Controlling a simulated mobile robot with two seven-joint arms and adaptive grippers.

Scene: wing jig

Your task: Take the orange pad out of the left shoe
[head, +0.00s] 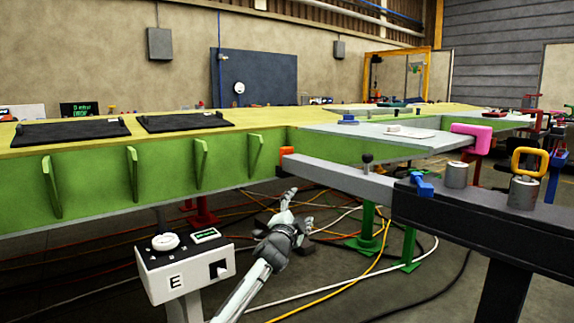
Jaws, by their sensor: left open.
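A small orange block (287,151), which looks like the orange pad, sits at the left end of a light grey bar (335,175), close against the green wing side. I cannot make out a separate shoe around it. My left gripper (300,208) is below the orange block and the bar's end, pointing up, with its fingers spread apart. Nothing shows between the fingers, and it is apart from the pad. My right gripper is not in view.
A dark beam (480,215) carries the bar, a blue clamp (423,184) and metal cylinders at right. A white control box (185,268) marked E stands left of my arm. The green wing panel (100,180) runs across the left. Cables and green stands lie behind the gripper.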

